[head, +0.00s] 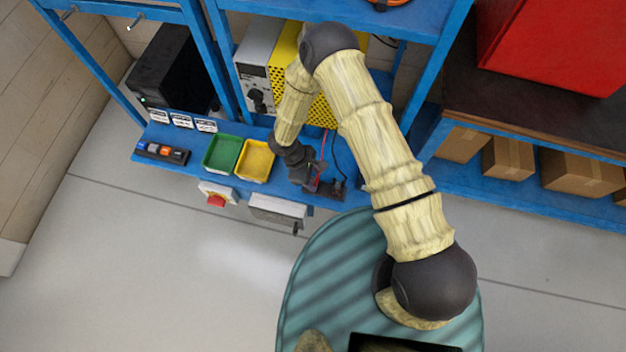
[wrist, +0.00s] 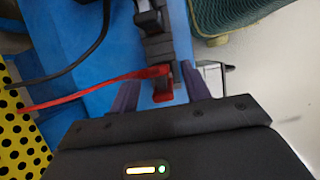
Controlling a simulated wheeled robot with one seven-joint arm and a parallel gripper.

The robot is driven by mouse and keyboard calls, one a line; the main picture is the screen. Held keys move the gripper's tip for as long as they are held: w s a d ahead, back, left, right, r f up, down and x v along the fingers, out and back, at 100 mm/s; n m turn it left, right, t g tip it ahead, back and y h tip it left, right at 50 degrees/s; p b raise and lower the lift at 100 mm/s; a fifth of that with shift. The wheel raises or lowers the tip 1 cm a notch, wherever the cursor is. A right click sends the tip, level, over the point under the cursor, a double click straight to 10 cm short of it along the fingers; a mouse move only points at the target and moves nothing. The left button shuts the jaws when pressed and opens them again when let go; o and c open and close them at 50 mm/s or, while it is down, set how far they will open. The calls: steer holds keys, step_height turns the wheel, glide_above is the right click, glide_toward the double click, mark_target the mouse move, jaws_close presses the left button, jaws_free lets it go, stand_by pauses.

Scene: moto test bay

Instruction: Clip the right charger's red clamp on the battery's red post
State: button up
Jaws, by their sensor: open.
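The red clamp (wrist: 163,88) sits on a dark holder strip on the blue shelf, at the centre of the wrist view. Its red cable (wrist: 85,91) runs left; it also shows in the head view (head: 323,146). My gripper (head: 312,184) is low over the shelf's front edge. In the wrist view its open fingers (wrist: 160,80) stand either side of the red clamp, with no grip on it visible. A yellow perforated casing (head: 286,59), likely the right charger, stands behind my arm. I cannot identify the battery or its red post in either view.
A black clamp (wrist: 150,18) sits beside the red one, with a black cable (wrist: 75,65). Green (head: 222,154) and yellow (head: 255,160) trays lie left of my gripper. A red switch (head: 216,200) hangs at the shelf front. Blue uprights (head: 226,62) stand nearby. The floor in front is clear.

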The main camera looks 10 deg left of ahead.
steer(key=c, duration=1)
steer(key=shift+r, duration=0.2)
step_height(320, 180, up, 10)
steer(key=b, duration=0.3)
steer(key=shift+f, duration=0.15)
